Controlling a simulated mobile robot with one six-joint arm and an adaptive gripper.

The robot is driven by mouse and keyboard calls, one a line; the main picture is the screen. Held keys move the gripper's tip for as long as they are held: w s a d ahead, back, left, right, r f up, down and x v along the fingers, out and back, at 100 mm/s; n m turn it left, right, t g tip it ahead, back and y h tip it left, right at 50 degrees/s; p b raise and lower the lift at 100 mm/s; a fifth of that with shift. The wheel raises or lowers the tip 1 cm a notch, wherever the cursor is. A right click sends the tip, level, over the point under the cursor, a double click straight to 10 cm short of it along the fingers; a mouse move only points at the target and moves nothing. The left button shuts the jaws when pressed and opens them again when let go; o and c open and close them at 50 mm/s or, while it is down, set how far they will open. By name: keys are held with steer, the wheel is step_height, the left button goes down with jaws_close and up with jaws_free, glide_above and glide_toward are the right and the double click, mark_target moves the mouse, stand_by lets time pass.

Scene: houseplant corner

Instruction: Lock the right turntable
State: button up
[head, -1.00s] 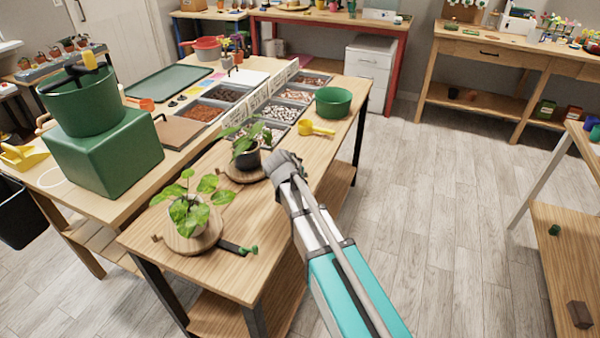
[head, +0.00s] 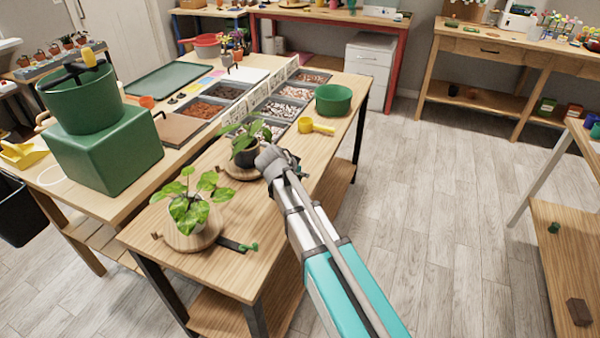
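The right turntable (head: 228,171) is a round wooden disc bearing a leafy plant in a dark pot (head: 245,157). My gripper (head: 268,160) is at its right side, close in front of the pot, and hides the disc's right part. No lock part of this turntable can be made out. I cannot tell whether my fingers touch anything or are open. The left turntable (head: 185,240), nearer the front, bears a variegated plant (head: 192,205) in a pale pot. A dark strip with a green knob (head: 247,247) sticks out at its right side.
A yellow scoop (head: 316,126) and a green bowl (head: 333,100) stand behind my gripper on the same table. Trays of pebbles and soil (head: 275,108) line the far left side. The tabletop (head: 262,225) in front of my gripper is clear.

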steer(key=shift+w+d+n+y, duration=0.1)
steer(key=shift+n+y, duration=0.2)
steer(key=shift+n, duration=0.1)
stand_by(0.4)
